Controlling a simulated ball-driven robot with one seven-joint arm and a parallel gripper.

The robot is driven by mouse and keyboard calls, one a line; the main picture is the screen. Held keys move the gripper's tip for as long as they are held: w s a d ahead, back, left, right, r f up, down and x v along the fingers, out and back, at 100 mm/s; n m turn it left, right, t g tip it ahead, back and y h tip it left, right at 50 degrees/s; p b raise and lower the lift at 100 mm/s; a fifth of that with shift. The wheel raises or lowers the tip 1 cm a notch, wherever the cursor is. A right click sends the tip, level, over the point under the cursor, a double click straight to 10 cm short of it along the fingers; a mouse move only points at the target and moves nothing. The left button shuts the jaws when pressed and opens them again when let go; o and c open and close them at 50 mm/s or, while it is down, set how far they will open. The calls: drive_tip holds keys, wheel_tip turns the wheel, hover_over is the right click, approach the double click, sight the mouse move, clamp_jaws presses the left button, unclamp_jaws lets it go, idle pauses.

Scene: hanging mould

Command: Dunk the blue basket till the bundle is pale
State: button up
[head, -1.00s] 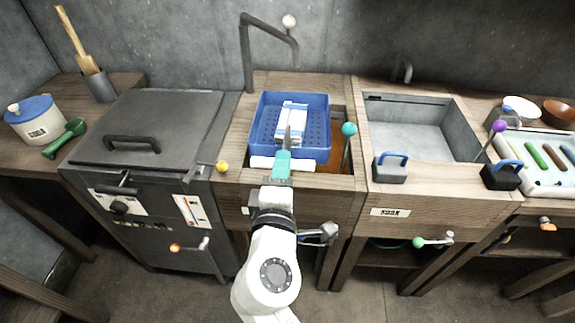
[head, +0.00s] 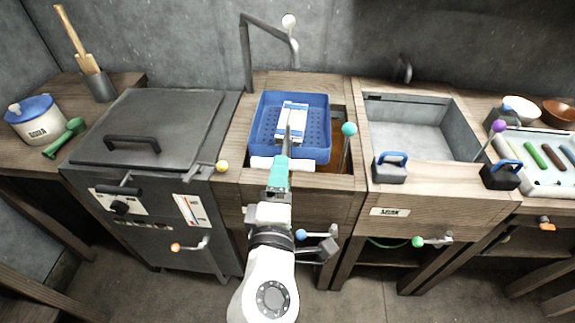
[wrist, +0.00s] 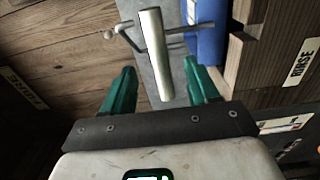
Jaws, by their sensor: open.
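The blue basket (head: 322,146) sits at the opening of the middle wooden trough, with perforated sides and floor. A mostly white bundle (head: 291,120) with faint bluish bands lies inside it. A pale bar (head: 262,163) runs along the basket's front. My gripper (head: 278,172) is at this bar, in front of the basket. In the wrist view my gripper (wrist: 159,68) is open, its teal fingers on either side of a grey bar (wrist: 152,40). A blue surface (wrist: 206,38), apparently the basket, shows beyond. I cannot tell whether the fingers touch the bar.
Brown-orange liquid (head: 328,167) shows in the trough beside the basket. A teal-knobbed lever (head: 349,129) stands at its right, and a bent pipe (head: 247,55) behind. A lidded grey unit (head: 150,125) is on the left. A grey basin (head: 410,130) is on the right.

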drive_tip(key=s, duration=0.6)
drive_tip(key=shift+a, duration=0.1)
idle(0.5)
drive_tip(key=s+d+f+m+g+h+p, duration=0.1)
drive_tip(key=s+d+f+m+g+h, duration=0.15)
drive_tip(key=d+f+m+g, duration=0.65)
drive_tip(key=s+d+f+m+g+h+p, duration=0.1)
drive_tip(key=s+d+f+m+h+p, duration=0.2)
drive_tip(key=d, duration=1.3)
drive_tip(key=s+d+f+m+g+y, duration=0.3)
drive_tip(key=s, duration=0.5)
drive_tip(key=s+d+f+m+g+y, duration=0.2)
drive_tip(key=s+f+m+g+y, duration=0.1)
drive_tip(key=s, duration=0.6)
drive_tip(key=shift+d+f+g, duration=0.4)
drive_tip(key=shift+f+g, duration=0.1)
drive_tip(key=shift+f, duration=0.3)
